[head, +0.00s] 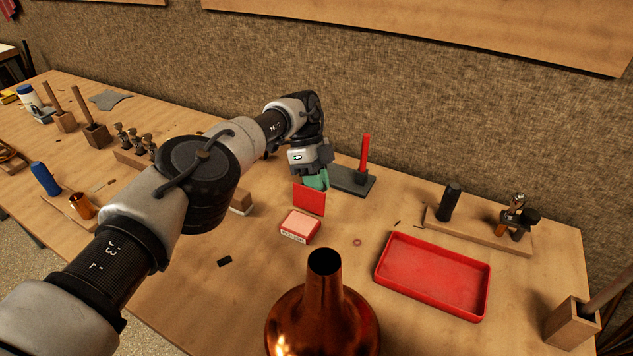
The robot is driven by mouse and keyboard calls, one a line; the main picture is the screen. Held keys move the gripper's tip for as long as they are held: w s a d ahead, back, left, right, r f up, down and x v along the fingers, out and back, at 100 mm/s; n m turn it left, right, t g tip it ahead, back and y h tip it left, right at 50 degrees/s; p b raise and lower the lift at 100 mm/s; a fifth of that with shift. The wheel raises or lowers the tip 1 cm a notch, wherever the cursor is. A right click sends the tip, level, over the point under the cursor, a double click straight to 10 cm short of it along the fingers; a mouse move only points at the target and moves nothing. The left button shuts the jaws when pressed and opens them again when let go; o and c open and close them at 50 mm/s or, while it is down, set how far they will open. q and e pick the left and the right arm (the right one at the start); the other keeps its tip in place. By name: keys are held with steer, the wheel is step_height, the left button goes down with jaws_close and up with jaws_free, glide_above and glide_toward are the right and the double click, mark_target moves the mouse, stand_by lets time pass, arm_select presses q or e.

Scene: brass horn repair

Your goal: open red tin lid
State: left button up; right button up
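The small red tin (300,228) sits on the bench in the middle of the head view, with a pale label on its front and a pinkish surface showing inside. Its red lid (309,200) stands about upright at the tin's back edge, so the tin is open. My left gripper (316,181) reaches down from above, with its green fingers just behind the lid's upper edge. The lid hides part of the fingertips, and I cannot tell whether they touch or grip it. My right gripper is not in view.
A red tray (432,274) lies right of the tin. A copper horn bell (323,315) stands in front. A dark base (350,181) with a red post (364,155) is behind the gripper. A wooden rack (480,231) stands at the right.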

arm_select(q)
step_height(320, 180, up, 4)
steer(key=shift+r+p, duration=0.2)
steer(key=shift+p, duration=0.1)
steer(key=s+d+r, duration=0.5)
steer(key=d+r, duration=0.1)
steer(key=d, duration=0.4)
steer(key=shift+d+r, duration=0.3)
steer(key=shift+r, duration=0.05)
steer(key=shift+s, duration=0.1)
